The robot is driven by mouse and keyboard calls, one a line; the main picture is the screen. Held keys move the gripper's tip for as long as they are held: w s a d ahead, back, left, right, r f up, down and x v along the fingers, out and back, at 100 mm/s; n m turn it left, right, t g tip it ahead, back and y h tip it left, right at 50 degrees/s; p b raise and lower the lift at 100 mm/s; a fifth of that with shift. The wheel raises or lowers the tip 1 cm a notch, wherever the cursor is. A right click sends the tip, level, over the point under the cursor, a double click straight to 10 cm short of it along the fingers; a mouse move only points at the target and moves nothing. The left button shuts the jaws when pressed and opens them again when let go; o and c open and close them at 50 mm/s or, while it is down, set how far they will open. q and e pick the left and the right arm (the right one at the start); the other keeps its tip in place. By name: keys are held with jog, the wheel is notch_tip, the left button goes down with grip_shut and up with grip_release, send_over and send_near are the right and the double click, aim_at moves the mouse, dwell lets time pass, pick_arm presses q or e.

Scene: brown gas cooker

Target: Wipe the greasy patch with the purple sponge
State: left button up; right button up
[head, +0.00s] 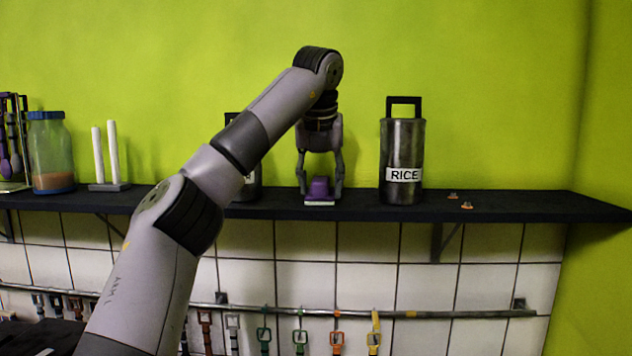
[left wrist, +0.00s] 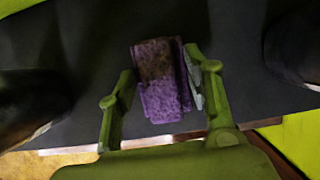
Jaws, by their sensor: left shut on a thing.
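The purple sponge (head: 319,189) is between the fingers of my left gripper (head: 320,182), down at the dark shelf (head: 520,204). It has a pale strip along its lower edge. In the left wrist view the sponge (left wrist: 168,98) lies between the two green-looking fingers of my left gripper (left wrist: 160,75), which is shut on it. A brownish area covers part of its purple face there. I cannot make out a separate greasy patch on the shelf. My right gripper is not in view.
A metal RICE canister (head: 402,150) stands right of the gripper. Another canister (head: 250,188) is mostly hidden behind my arm. A blue-lidded jar (head: 50,155) and white sticks (head: 105,153) stand left. Small items (head: 467,205) lie right. A rail (head: 430,314) with hanging straps runs below.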

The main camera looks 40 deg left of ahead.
pick_arm(q)
jog(key=shift+w+r, duration=0.2)
jog(key=shift+r, duration=0.45)
jog(key=shift+s+d+r, duration=0.1)
jog(key=shift+r, duration=3)
jog(key=o, duration=0.5)
jog(key=c, duration=0.5)
